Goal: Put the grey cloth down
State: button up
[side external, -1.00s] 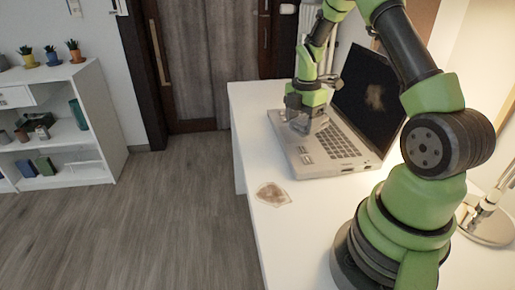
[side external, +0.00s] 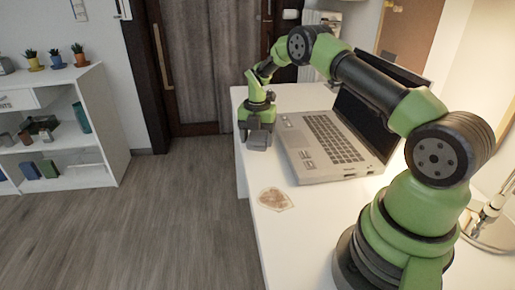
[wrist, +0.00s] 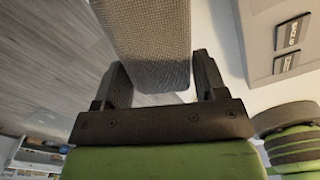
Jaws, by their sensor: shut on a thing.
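The grey cloth (wrist: 150,40) is a textured grey block shape between my fingers in the wrist view. My gripper (wrist: 160,82) is shut on it. In the side view my gripper (side external: 257,118) points down at the desk's far left edge, beside the laptop. The cloth (side external: 258,141) shows there as a small grey shape under the fingers, low over the white desk (side external: 255,100). I cannot tell whether it touches the desk top.
An open laptop (side external: 322,145) stands right of my gripper, its screen partly behind my arm. A brown stain (side external: 275,199) lies on the desk nearer the camera. A lamp (side external: 485,215) stands at the right. Beyond the desk's left edge is open floor (side external: 180,210).

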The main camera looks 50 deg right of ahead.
jog(key=shift+f, duration=1.8)
jog(key=o, duration=1)
jog(key=shift+f, duration=0.15)
